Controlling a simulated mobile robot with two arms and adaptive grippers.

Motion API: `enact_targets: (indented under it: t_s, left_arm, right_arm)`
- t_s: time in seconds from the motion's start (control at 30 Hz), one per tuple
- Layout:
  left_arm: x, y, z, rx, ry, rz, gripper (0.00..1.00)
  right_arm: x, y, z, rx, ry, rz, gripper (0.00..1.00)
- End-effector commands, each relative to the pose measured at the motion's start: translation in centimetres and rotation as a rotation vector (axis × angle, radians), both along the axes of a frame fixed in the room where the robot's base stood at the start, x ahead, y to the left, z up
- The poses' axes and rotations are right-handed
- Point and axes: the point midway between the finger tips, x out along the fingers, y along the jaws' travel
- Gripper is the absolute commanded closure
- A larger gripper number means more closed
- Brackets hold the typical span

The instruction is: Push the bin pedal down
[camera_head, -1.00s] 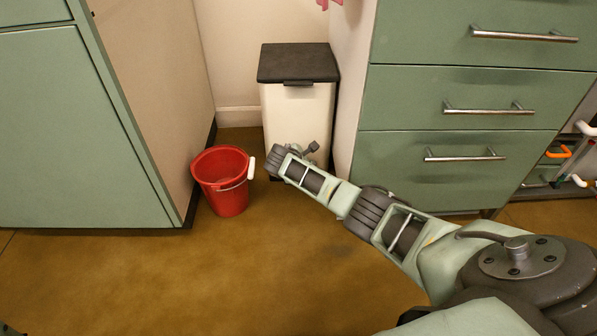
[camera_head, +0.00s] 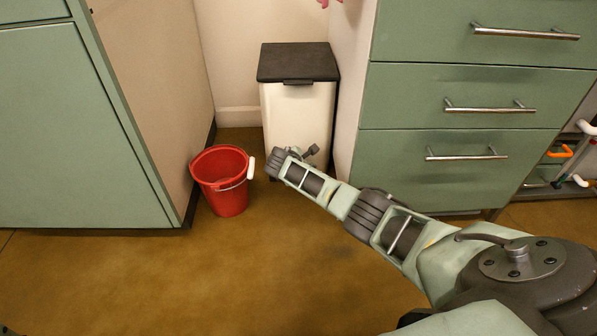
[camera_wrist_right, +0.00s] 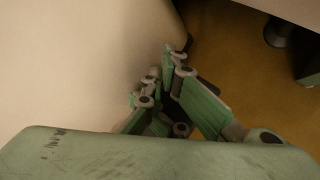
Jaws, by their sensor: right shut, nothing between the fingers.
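The bin (camera_head: 298,105) is cream with a dark lid (camera_head: 298,62), which lies shut. It stands upright between the wall and the drawer unit. My right arm reaches down to the bin's lower front, and its wrist hides the pedal area in the head view. In the right wrist view my right gripper (camera_wrist_right: 174,55) is shut and empty, its fingertips low beside a pale surface, likely the bin's front (camera_wrist_right: 85,60). My left gripper is not in view.
A red bucket (camera_head: 225,195) with a white-gripped handle stands on the floor just left of my right wrist. Green cabinets stand at the left (camera_head: 75,130) and green drawers (camera_head: 455,95) at the right. The brown floor (camera_head: 160,275) in front is clear.

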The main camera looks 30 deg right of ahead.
Motion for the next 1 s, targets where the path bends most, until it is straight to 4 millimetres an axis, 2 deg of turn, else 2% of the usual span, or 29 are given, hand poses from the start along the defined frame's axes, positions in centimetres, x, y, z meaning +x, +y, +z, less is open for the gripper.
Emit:
enact_targets:
  t_s: [1.0]
  left_arm:
    - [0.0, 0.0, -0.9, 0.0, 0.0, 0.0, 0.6]
  right_arm:
    - [-0.3, 0.4, -1.8, 0.006, 0.01, 0.001, 1.0]
